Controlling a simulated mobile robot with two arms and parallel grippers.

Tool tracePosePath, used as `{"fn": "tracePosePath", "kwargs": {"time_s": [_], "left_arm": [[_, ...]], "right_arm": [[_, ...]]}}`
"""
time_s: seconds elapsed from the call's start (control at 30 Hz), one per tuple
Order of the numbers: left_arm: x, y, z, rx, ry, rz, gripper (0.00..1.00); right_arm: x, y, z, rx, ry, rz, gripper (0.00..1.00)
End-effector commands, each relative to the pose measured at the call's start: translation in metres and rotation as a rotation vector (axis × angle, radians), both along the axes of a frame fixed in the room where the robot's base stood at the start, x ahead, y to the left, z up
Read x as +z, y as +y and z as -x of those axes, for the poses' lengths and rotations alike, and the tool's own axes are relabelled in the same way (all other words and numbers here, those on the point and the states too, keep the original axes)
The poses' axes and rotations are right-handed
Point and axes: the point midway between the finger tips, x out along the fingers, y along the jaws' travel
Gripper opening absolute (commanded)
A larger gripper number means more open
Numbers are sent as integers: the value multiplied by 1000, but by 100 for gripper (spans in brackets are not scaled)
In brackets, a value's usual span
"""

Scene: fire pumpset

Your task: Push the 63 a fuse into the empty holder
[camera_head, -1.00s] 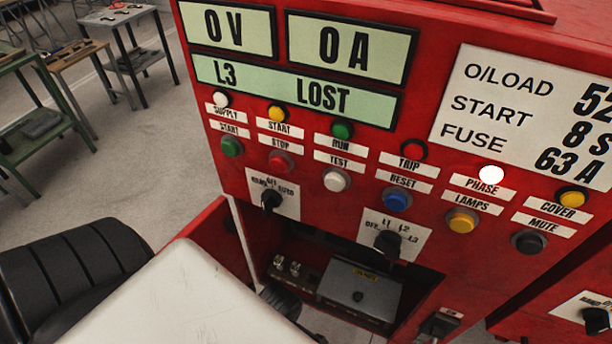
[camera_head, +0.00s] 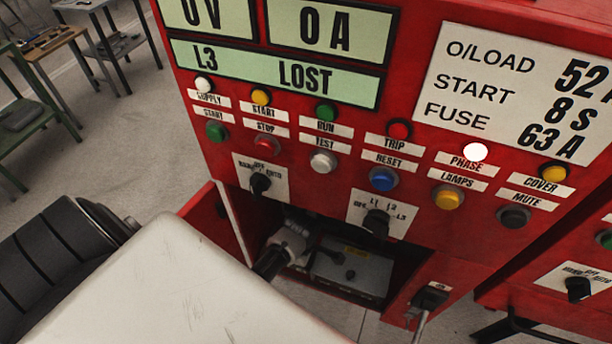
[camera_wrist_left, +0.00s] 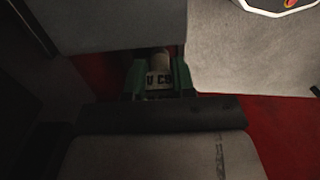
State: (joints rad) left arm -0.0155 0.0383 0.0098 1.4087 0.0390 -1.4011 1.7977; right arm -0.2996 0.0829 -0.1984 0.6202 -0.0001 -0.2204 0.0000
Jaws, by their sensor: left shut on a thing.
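My left arm comes in from the lower left in the head view. Its dark gripper end (camera_head: 270,262) reaches into the open compartment under the red panel, beside the grey box. In the left wrist view a pale cylinder with dark lettering, taken as the fuse (camera_wrist_left: 158,80), sits between two green parts. My left gripper (camera_wrist_left: 160,92) is shut on it. The fuse's rating cannot be read, and its lower end is hidden behind a dark bar. The empty holder cannot be made out in the dark compartment. My right gripper is not in view.
The grey box (camera_head: 352,268) with a dark knob fills the compartment's right side. Work tables (camera_head: 45,45) stand at the far left, with open floor between.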

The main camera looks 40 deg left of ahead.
Motion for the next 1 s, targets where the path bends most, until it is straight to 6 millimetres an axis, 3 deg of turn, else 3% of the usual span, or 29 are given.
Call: {"fn": "tracePosePath", "kwargs": {"time_s": [0.27,0.5,0.9,0.93,1.0], "left_arm": [[0,5,-28,0,-1,0,0],[-34,4,-25,0,2,0,0],[-39,4,-25,0,1,1,0],[-39,4,-25,0,0,1,28],[-38,4,-25,0,0,1,39]], "right_arm": [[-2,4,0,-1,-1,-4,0],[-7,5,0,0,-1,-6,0],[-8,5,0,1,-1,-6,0],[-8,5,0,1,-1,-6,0],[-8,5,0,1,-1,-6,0]]}}
